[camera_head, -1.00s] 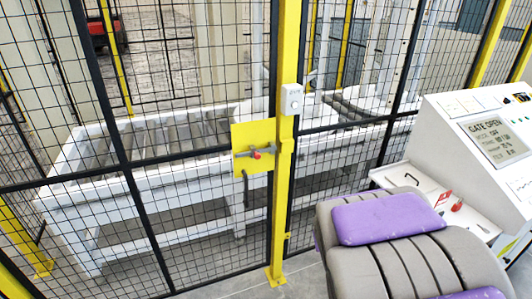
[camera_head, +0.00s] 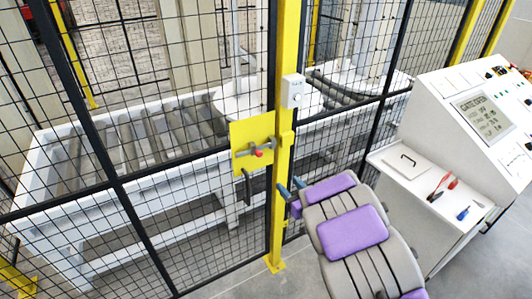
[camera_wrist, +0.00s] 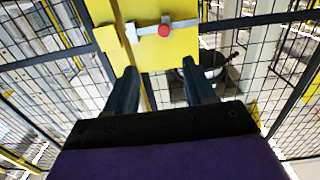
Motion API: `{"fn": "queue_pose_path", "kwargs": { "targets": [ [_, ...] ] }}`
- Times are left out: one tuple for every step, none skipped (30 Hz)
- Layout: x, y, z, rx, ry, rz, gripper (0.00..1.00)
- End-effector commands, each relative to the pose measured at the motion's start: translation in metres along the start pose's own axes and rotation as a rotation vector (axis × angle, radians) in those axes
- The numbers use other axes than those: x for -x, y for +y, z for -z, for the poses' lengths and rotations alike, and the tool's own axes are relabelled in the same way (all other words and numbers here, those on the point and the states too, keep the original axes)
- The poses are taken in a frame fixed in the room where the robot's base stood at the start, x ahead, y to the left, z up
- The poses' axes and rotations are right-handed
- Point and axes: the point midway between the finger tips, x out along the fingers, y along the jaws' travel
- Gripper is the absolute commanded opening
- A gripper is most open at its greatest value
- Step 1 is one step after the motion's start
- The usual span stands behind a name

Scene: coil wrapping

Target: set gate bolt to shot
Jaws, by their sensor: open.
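The gate bolt (camera_head: 256,150) is a grey horizontal bar with a red knob on a yellow plate (camera_head: 240,136), beside the yellow gate post (camera_head: 284,220). One end of the bar reaches toward the post; whether it enters a keeper is unclear. In the wrist view the bolt's red knob (camera_wrist: 165,30) is beyond the fingertips, near the top. My gripper (camera_head: 290,188) is below and right of the bolt, near the post and apart from the knob. In the wrist view my gripper (camera_wrist: 160,80) has its two dark fingers wide apart, with nothing held.
A black handle (camera_head: 246,186) hangs below the plate. A small white box (camera_head: 292,91) is on the post. Mesh fencing separates me from a white roller conveyor (camera_head: 130,150). At right stands a console (camera_head: 470,110) with a screen and a shelf with hand tools (camera_head: 440,188).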

Motion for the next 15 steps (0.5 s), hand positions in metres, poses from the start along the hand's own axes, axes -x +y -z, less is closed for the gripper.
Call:
{"fn": "queue_pose_path", "kwargs": {
  "targets": [
    [0.000,-0.003,-0.001,-0.008,0.011,0.012,0.54],
    [-0.001,-0.005,-0.001,-0.010,0.018,0.017,0.54],
    [-0.003,-0.007,-0.001,-0.012,0.023,0.023,0.54],
    [-0.004,-0.008,-0.001,-0.012,0.025,0.025,0.54],
    [-0.007,-0.009,-0.001,-0.012,0.026,0.026,0.54],
    [-0.011,-0.010,-0.001,-0.011,0.025,0.027,0.54],
    [-0.014,-0.011,-0.002,-0.010,0.023,0.026,0.54],
    [-0.018,-0.012,-0.002,-0.009,0.022,0.026,0.54],
    [-0.024,-0.013,-0.002,-0.008,0.022,0.026,0.54],
    [-0.029,-0.014,-0.002,-0.008,0.023,0.026,0.54],
    [-0.035,-0.015,-0.001,-0.007,0.024,0.026,0.54],
    [-0.042,-0.015,-0.001,-0.006,0.023,0.026,0.54],
    [-0.048,-0.015,-0.001,-0.006,0.023,0.026,0.54],
    [-0.052,-0.015,-0.001,-0.006,0.023,0.026,0.54],
    [-0.059,-0.015,-0.001,-0.007,0.023,0.026,0.54]
  ]
}}
